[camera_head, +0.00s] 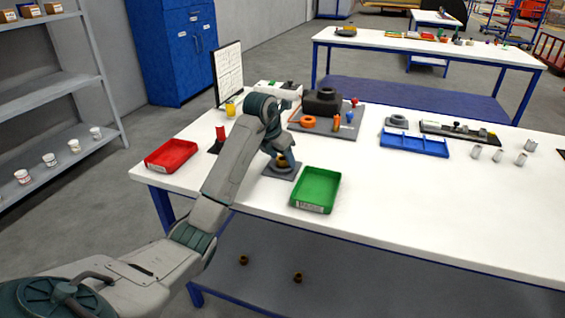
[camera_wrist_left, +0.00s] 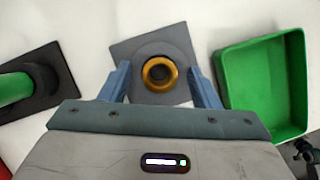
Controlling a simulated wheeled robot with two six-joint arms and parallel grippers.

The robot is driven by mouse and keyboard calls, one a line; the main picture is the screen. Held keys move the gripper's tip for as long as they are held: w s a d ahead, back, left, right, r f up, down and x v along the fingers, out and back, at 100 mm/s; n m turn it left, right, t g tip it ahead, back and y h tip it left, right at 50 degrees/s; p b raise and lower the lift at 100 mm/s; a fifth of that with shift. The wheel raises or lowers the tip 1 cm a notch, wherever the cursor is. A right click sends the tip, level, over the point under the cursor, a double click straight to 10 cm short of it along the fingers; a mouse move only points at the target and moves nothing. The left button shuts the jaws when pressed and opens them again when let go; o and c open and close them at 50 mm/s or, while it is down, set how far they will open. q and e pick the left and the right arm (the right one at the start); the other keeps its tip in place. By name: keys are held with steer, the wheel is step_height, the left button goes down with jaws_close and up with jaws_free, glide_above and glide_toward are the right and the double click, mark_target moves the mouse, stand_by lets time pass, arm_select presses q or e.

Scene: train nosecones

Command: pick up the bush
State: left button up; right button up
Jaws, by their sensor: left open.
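The brass-coloured bush (camera_head: 282,163) sits on a grey square plate (camera_head: 272,174) on the white table. In the left wrist view the bush (camera_wrist_left: 160,74) is a gold ring with a dark centre, seated in a round grey holder on the plate (camera_wrist_left: 125,52). My left gripper (camera_head: 284,153) is low over the plate. In the wrist view its two blue-grey fingers (camera_wrist_left: 158,72) are apart, one on each side of the bush, with gaps showing. In the head view the gripper partly hides the bush. My right gripper is not in view.
A green tray (camera_head: 316,190) stands right of the plate. A red tray (camera_head: 170,155) and a post on a dark base (camera_head: 214,148) are left. A grey board (camera_head: 350,130) with parts lies behind. Two brass-coloured pieces (camera_head: 243,260) lie below the tabletop.

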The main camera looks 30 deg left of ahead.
arm_select(q)
steer(key=c, duration=1.1)
steer(key=shift+c, duration=0.2)
steer(key=shift+r, duration=0.15)
